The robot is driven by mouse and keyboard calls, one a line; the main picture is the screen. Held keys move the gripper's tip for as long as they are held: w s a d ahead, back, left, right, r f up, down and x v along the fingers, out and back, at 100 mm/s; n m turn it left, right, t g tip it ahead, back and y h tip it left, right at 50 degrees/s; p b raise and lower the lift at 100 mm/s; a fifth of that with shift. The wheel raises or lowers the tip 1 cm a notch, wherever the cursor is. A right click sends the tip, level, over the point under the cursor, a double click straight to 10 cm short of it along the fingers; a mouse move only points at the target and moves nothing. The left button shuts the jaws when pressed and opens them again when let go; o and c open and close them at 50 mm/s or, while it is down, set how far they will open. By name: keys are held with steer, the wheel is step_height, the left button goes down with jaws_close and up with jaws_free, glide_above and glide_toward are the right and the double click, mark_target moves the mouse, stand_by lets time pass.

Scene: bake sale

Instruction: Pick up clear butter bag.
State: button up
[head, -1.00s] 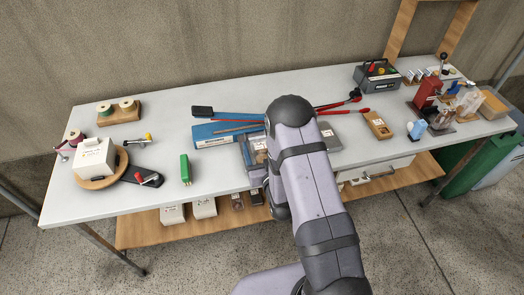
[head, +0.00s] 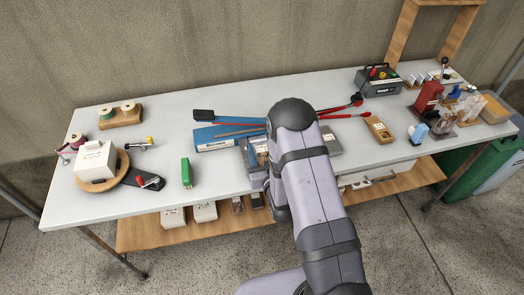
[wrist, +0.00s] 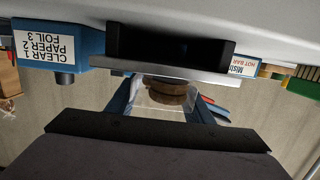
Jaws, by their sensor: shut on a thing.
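A clear bag (wrist: 166,98) with brown round contents shows in the middle of the wrist view. It sits between a grey-edged dark part above and a dark bar below. My gripper (wrist: 165,112) is shut on it; the fingertips are hard to make out. In the head view my arm hides the gripper and the bag. A blue box (wrist: 60,42) labelled CLEAR 1, PAPER 2, FOIL 3 is at upper left in the wrist view.
A white-topped table (head: 110,205) spans the head view. A blue box (head: 215,138) lies left of my arm, and a wooden tray (head: 378,129) lies to its right. A green block (head: 186,172) and a white box (head: 96,161) stand on the left.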

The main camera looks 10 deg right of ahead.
mark_target(262, 149)
steer(key=shift+r+b, duration=0.4)
steer(key=shift+r, duration=4.4)
